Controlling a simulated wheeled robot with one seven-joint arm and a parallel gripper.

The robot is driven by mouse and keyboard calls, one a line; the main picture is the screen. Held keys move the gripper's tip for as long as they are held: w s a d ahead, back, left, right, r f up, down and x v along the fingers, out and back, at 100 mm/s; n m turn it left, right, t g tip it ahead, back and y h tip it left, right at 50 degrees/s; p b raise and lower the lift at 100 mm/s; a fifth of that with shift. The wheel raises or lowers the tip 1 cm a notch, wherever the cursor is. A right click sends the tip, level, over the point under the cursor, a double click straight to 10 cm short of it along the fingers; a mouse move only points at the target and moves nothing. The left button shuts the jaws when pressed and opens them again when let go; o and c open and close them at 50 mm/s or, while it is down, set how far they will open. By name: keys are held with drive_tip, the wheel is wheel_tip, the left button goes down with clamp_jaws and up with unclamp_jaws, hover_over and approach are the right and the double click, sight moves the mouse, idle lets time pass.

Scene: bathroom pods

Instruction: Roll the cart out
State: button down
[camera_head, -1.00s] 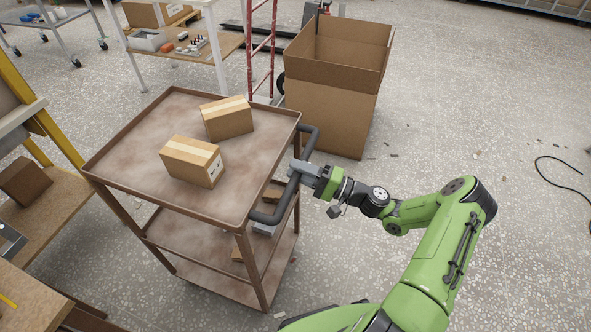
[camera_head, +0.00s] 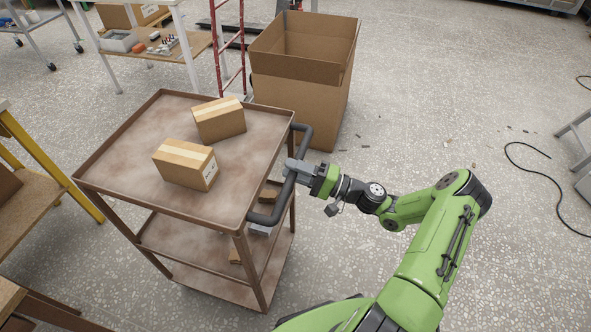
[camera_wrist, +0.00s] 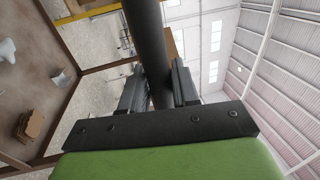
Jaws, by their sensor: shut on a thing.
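The brown metal cart (camera_head: 122,181) stands left of centre in the head view, with two lower shelves visible. Two cardboard boxes, a front one (camera_head: 184,165) and a back one (camera_head: 219,121), sit on its top tray. Its dark handle (camera_head: 262,218) sticks out from the right side. My gripper (camera_head: 293,166) is shut on the handle near its middle, reaching in from the right. In the wrist view the handle (camera_wrist: 148,45) passes between the two fingers (camera_wrist: 158,88). Small items on the lower shelves are partly hidden.
A large open cardboard box (camera_head: 300,105) stands close behind the cart's handle end, beside a red ladder (camera_head: 228,50). A yellow-framed bench (camera_head: 40,200) is on the left. A black cable (camera_head: 535,185) lies at the right. The floor between my arm and the cable is clear.

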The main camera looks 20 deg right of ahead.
drive_tip(key=c, duration=1)
unclamp_jaws()
drive_tip(key=shift+o, duration=0.2)
drive_tip(key=v, duration=1.5)
drive_tip(key=shift+s+d+f+p, duration=0.15)
drive_tip(key=shift+s+d+p, duration=0.1)
drive_tip(key=shift+p, duration=0.1)
drive_tip(key=shift+a, duration=0.1)
drive_tip(key=s+a+r+n+g+h+p, duration=0.2)
drive_tip(key=a+r+n+g+h+p, duration=0.35)
drive_tip(key=a+r+g+h, duration=0.5)
drive_tip(key=s+a+r+n+t+h+p, duration=0.1)
drive_tip(key=s+a+r+t+h+p, duration=0.1)
drive_tip(key=s+r, duration=0.5)
drive_tip(key=s+a+r+t+h+p, duration=0.2)
drive_tip(key=s+r+h, duration=0.2)
drive_tip(key=s+r, duration=0.4)
wheel_tip(320, 180, up, 4)
drive_tip(key=shift+s+n, duration=0.3)
drive_tip(key=shift+n, duration=0.05)
